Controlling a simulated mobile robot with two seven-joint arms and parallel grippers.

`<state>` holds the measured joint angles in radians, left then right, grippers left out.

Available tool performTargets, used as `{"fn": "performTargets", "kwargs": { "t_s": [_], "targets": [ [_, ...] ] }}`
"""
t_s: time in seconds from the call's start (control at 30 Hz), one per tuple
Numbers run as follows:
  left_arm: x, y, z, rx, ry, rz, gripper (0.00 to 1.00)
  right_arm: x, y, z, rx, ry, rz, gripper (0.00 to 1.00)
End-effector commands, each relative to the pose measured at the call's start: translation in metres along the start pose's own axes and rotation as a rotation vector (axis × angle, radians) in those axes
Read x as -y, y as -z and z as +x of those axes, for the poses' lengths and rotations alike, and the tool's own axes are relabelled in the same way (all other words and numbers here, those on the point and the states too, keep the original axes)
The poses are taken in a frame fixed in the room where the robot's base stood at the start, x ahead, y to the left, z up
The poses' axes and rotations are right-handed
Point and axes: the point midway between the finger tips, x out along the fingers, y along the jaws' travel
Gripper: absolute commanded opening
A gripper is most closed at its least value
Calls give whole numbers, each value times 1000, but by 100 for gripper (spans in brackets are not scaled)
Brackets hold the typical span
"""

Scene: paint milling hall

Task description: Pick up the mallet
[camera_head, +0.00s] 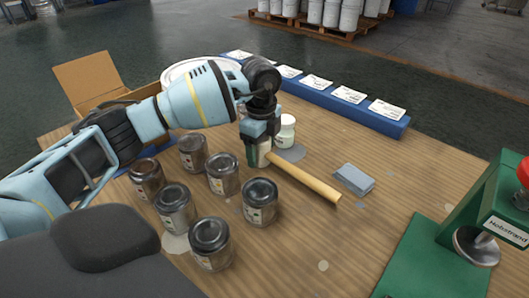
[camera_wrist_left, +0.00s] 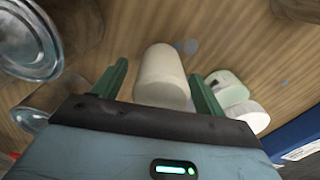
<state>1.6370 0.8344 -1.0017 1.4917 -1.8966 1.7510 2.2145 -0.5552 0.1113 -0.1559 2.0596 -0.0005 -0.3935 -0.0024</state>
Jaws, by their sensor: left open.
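The mallet lies on the wooden table, its light wooden handle (camera_head: 308,178) pointing to the lower right in the head view. Its pale head is at my left gripper (camera_head: 261,148) and partly hidden by it. In the left wrist view, a cream cylinder that looks like the mallet head (camera_wrist_left: 163,75) stands between the two green fingers of my left gripper (camera_wrist_left: 158,74). The fingers are open, one on each side, with a gap visible on the left. Contact on the right side cannot be told. My right gripper is not in view.
Several lidded metal cans (camera_head: 222,173) stand left of and in front of the mallet. A white jar (camera_head: 286,133) stands close behind the gripper. A blue-grey block (camera_head: 354,179) lies right of the handle. A green press (camera_head: 478,225) is at the right, a blue card rail (camera_head: 340,107) behind.

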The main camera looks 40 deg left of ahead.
Motion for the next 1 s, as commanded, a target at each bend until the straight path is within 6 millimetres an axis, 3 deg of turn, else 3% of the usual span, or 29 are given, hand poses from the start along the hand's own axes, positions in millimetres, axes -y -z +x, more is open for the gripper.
{"fn": "performTargets", "kwargs": {
  "t_s": [0.13, 0.4, 0.87, 1.0],
  "targets": [
    [0, 0, 15, 0, 0, -1, 72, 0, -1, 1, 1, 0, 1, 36],
    [0, 0, 17, 1, 1, 0, 72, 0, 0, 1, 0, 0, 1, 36],
    [0, 0, 16, 0, 1, 0, 13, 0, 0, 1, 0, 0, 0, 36],
    [1, 0, 16, -1, 3, 0, 11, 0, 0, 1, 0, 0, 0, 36]
  ]
}}
